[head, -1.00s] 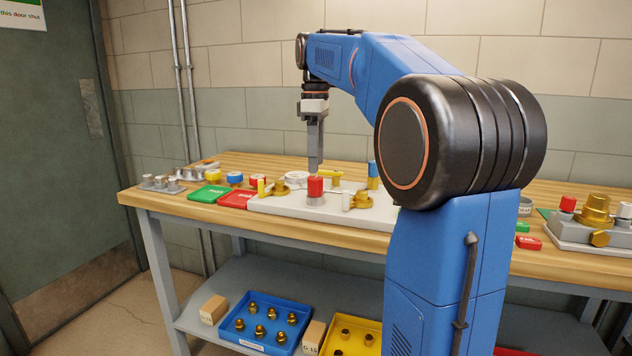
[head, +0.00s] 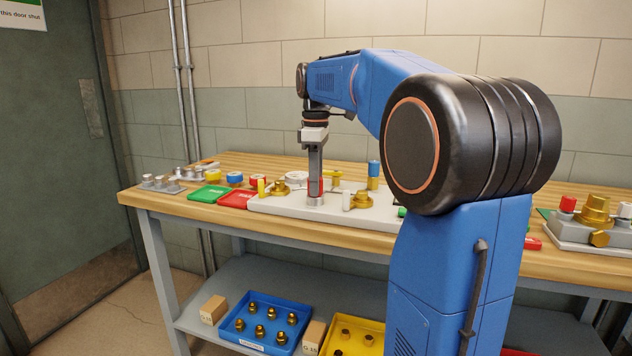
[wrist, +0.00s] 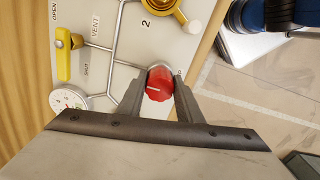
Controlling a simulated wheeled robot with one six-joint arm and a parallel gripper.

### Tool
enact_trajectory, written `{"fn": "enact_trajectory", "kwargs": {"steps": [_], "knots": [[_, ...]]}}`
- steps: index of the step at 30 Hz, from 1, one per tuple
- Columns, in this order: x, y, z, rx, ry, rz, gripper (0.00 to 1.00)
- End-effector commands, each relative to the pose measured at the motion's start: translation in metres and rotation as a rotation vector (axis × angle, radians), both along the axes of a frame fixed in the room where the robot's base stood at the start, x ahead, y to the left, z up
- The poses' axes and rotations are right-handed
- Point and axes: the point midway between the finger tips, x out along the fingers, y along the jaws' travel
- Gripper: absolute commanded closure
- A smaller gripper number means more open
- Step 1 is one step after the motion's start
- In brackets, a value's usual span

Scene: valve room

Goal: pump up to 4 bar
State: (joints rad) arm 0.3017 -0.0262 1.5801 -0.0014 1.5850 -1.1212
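A red knob (wrist: 159,84) with a white pointer line stands on the pale valve panel (wrist: 90,20) on the bench. My gripper (wrist: 160,80) points down with a finger on either side of this knob. Any gap between fingers and knob is too small to judge. In the head view my gripper (head: 315,190) hides much of the knob. A round white gauge (wrist: 68,101) is at the panel's edge, partly cut off by my gripper body; its reading is too small to tell. A yellow lever (wrist: 65,55) sits near the OPEN, SHUT and VENT labels.
Brass valves (head: 278,187) and a blue-topped cylinder (head: 374,175) stand around the gripper on the panel. A blue tray (head: 265,325) of brass fittings is on the lower shelf.

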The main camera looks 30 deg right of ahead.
Motion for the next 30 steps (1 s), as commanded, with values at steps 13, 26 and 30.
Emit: {"fn": "enact_trajectory", "kwargs": {"steps": [13, 26, 30], "knots": [[-0.0001, 0.0001, 0.0003, 0.0, 0.0, -0.068, 0.9], [-0.0003, 0.0007, 0.0004, -0.001, -0.001, -0.412, 0.9], [-0.0004, 0.0009, 0.0004, 0.0, -0.001, -0.546, 0.9]]}}
